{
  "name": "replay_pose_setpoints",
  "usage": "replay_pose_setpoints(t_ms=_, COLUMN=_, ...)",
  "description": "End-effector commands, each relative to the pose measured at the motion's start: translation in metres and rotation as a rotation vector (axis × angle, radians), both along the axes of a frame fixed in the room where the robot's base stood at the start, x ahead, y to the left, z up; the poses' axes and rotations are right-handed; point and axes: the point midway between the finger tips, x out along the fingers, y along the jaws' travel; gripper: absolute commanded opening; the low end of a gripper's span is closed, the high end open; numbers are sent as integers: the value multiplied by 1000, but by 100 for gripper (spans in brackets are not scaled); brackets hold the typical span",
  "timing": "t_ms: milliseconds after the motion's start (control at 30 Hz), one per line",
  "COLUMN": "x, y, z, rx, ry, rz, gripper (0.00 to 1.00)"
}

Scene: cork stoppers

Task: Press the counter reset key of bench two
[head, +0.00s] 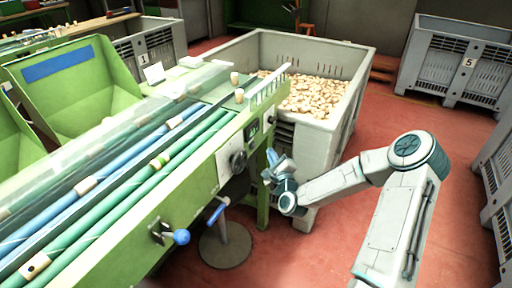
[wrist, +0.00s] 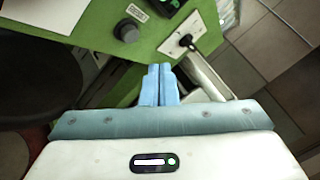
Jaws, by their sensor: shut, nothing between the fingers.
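The green bench (head: 130,215) runs along the left of the head view, with a small panel at its right end. A black counter-like box (head: 252,132) sits on that panel; it also shows, cut off, at the top edge of the wrist view (wrist: 165,6). I cannot make out its reset key clearly, and no number two is readable. My gripper (head: 271,154) is just right of the panel in the head view. In the wrist view its blue fingers (wrist: 160,68) are shut, empty and apart from the box, beyond the panel's lower edge.
A black knob (wrist: 127,31) and a pale plate with a black fitting (wrist: 187,41) sit near the box. A blue-knobbed lever (head: 181,237) juts from the bench front. A grey crate of corks (head: 350,85) stands behind my gripper. Red floor (head: 310,260) is open in front.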

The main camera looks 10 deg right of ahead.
Motion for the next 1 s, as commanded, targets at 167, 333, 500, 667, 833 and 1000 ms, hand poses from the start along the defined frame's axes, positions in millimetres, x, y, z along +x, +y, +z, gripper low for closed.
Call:
replay_pose_setpoints(t_ms=167, x=12, y=16, z=-1, rx=2, ry=0, rz=1, gripper=0)
replay_pose_setpoints(t_ms=333, x=17, y=23, z=-1, rx=0, ry=1, rz=1, gripper=0)
replay_pose_setpoints(t_ms=500, x=18, y=24, z=0, rx=0, ry=1, rz=0, gripper=0)
replay_pose_setpoints(t_ms=667, x=17, y=24, z=0, rx=0, ry=1, rz=0, gripper=0)
replay_pose_setpoints(t_ms=833, x=17, y=24, z=0, rx=0, ry=1, rz=0, gripper=0)
replay_pose_setpoints(t_ms=1000, x=17, y=24, z=0, rx=0, ry=1, rz=0, gripper=0)
